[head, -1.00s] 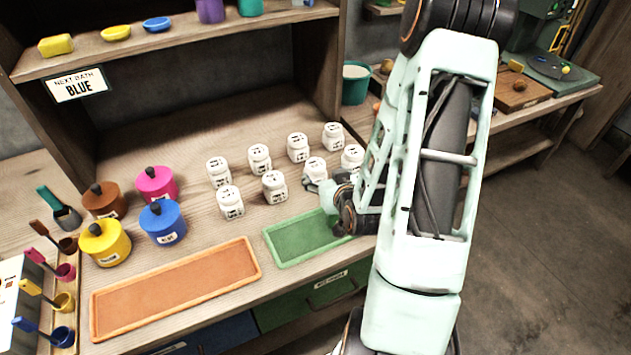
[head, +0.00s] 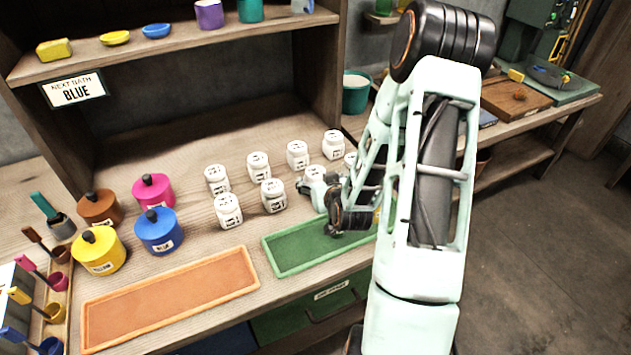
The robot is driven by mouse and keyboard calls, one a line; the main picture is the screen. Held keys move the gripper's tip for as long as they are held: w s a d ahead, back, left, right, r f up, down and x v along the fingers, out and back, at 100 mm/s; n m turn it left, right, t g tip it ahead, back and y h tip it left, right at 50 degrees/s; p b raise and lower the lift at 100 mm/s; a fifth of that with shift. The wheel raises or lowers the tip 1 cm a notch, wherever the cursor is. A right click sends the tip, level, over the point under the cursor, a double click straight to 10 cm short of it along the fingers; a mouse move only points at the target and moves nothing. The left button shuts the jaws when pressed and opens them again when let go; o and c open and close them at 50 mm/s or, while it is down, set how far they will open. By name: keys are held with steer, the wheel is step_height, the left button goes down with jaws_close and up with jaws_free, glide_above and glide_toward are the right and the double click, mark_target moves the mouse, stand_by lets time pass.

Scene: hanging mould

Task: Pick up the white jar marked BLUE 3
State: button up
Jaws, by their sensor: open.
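Several white jars with dark lettering stand in two rows on the wooden bench. The lettering is too small to read, so I cannot tell which jar is BLUE 3. The back row runs from a left jar (head: 217,180) to a right jar (head: 333,144). The front row includes a left jar (head: 228,211) and a second jar (head: 273,196). My gripper (head: 306,188) is open, low over the bench, just right of that second jar. It partly covers the third front jar (head: 315,173). My arm partly hides the rightmost front jar (head: 349,160).
A green tray (head: 290,269) and an orange tray (head: 170,302) lie along the front edge. Yellow (head: 98,252), blue (head: 159,232), brown (head: 99,208) and pink (head: 153,193) lidded pots stand left. A shelf sign (head: 75,91) reads NEXT BATH BLUE.

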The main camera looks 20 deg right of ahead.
steer(key=shift+x, duration=0.85)
steer(key=c, duration=1.4)
steer(key=shift+r, duration=0.15)
